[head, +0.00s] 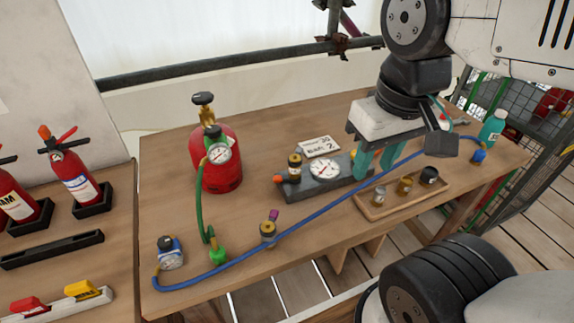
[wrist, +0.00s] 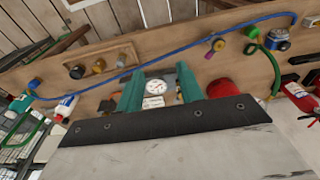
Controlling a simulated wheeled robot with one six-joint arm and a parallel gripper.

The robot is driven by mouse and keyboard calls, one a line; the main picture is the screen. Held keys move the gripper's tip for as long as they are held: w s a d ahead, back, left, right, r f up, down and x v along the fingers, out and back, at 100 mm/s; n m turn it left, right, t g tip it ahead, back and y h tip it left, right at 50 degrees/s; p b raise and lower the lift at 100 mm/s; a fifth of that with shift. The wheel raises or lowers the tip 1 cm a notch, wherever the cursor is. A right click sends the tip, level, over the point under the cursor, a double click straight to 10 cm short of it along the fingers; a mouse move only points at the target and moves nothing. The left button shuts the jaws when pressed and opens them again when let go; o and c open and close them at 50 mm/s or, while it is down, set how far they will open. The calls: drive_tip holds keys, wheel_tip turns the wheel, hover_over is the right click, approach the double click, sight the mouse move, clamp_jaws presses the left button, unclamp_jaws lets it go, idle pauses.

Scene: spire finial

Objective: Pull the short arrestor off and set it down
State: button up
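A brass fitting with a dark top (head: 294,166) stands at the left end of a grey block (head: 325,193) with a round gauge (head: 323,169); an orange piece is beside it. Another brass fitting with a purple tab (head: 268,231) stands near the table's front edge; it also shows in the wrist view (wrist: 217,43). I cannot tell which is the short arrestor. My gripper (head: 377,161) is open, its teal fingers apart and pointing down near the block's right end. In the wrist view, the gauge (wrist: 156,87) appears between the fingers, with nothing gripped.
A wooden tray (head: 373,208) at right holds several small fittings. A red cylinder (head: 221,172) with green hose stands left. A blue hose (head: 330,214) crosses the table's front. A white card (head: 319,145) lies behind the block; a teal bottle (head: 492,127) stands far right.

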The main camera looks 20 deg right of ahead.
drive_tip(key=shift+o, duration=1.2)
drive_tip(key=shift+w, duration=0.1)
drive_tip(key=g, duration=0.1)
hover_over(295, 158)
drive_tip(key=f, duration=1)
drive_tip(key=shift+w+d, duration=0.1)
drive_tip(key=shift+w, duration=0.15)
drive_tip(key=shift+f, duration=0.15)
drive_tip(key=shift+f, duration=4.4)
